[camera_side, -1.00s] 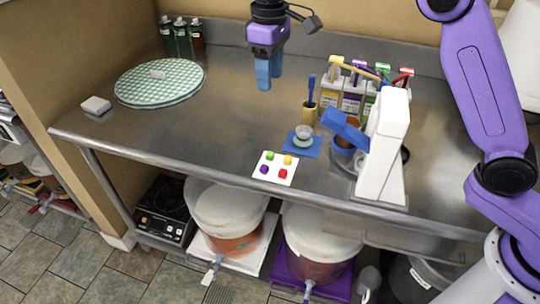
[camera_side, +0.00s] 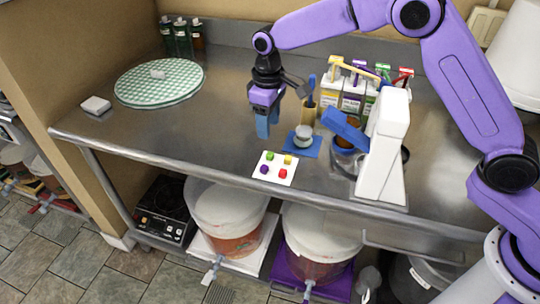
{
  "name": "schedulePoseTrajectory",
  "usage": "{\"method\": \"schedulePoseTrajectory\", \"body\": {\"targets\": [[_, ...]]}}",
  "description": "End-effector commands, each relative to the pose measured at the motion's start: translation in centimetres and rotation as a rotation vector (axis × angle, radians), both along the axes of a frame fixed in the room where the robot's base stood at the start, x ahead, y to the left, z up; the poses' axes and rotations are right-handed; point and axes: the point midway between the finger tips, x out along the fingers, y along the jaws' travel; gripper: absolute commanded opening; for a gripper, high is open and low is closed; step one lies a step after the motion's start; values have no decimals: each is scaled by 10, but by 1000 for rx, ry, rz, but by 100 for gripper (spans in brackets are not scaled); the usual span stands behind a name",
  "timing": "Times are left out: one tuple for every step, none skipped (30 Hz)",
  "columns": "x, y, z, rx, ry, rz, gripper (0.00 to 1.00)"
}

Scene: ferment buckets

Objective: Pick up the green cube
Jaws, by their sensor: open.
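The green cube (camera_side: 269,156) sits at the back left of a white square card (camera_side: 276,174) near the front edge of the steel table. A yellow cube (camera_side: 287,159), a purple cube (camera_side: 264,169) and a red cube (camera_side: 283,173) sit on the same card. My gripper (camera_side: 267,134) points down with blue fingers, above and slightly behind the green cube in the picture. It is open, with nothing seen between its fingers. The gap between the fingers is hard to see from this side.
A glass jar (camera_side: 303,134) stands on a blue mat (camera_side: 312,150) right of my gripper, with a tan cup (camera_side: 307,114) behind it. A white appliance (camera_side: 384,150) stands further right. A green checkered round board (camera_side: 160,95) lies at left; the table between is clear.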

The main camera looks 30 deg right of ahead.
Motion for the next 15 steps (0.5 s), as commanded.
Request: {"method": "schedulePoseTrajectory", "body": {"targets": [[0, 0, -11, -2, 2, 0, 50], [-1, -1, -16, -2, 3, 0, 50], [-1, 0, -22, -1, 2, 0, 50], [-1, 0, -25, -2, 2, 1, 50], [0, 0, -29, -1, 2, 1, 50], [0, 0, -33, -1, 2, 0, 50], [0, 0, -36, -1, 2, 0, 50], [0, 0, -38, -1, 1, 0, 50], [0, 0, -39, -1, 1, 0, 50], [0, 0, -40, 0, 0, 0, 50], [0, 0, -42, 0, 0, 0, 50], [0, -1, -44, 0, 0, 0, 50], [0, -1, -47, -1, 1, 0, 50], [-1, -2, -50, -2, 2, 0, 50], [-1, -2, -55, -2, 2, 0, 50]]}}
